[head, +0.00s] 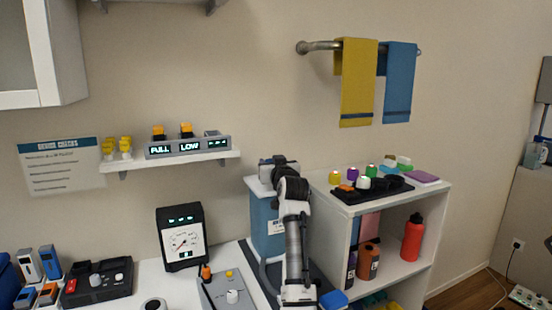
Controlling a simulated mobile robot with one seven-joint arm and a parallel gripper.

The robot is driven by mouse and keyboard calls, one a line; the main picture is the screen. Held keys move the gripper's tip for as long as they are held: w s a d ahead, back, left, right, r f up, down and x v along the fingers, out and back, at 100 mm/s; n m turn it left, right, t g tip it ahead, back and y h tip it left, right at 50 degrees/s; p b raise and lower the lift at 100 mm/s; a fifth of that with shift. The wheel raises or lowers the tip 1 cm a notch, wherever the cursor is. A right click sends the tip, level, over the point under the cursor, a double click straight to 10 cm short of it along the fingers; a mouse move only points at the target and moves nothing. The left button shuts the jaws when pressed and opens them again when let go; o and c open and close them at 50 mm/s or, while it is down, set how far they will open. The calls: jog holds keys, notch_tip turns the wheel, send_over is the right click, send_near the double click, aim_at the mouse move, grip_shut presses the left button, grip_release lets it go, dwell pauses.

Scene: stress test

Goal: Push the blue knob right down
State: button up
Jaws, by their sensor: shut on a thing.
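My gripper (268,172) is at the far end of my arm, over the white top of a blue box (263,222) in the head view. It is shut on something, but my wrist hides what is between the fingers. No blue knob shows clearly at the gripper. A blue rounded block (334,299) shows at the bottom edge, just right of my arm; I cannot tell whether it is a knob. My arm covers part of the blue box and the ground in front of it.
A white shelf unit (445,215) stands close on the right, with a black tray (350,196) and several coloured items on top. A dial gauge (181,240) and a grey control panel (222,290) are at left. A wall shelf (215,156) holds displays.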

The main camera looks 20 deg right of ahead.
jog(key=shift+f, duration=0.5)
jog(key=shift+f, duration=0.15)
jog(key=o, duration=1.4)
jog(key=shift+r, duration=0.2)
jog(key=s+b, duration=0.1)
jog(key=s, duration=0.3)
jog(key=s+a+b, duration=0.1)
jog(key=s+b, duration=0.1)
jog(key=s, duration=0.3)
jog(key=s+b, duration=0.1)
jog(key=s, duration=0.3)
jog(key=shift+s+a+b, duration=0.35)
jog(key=shift+s+b, duration=0.05)
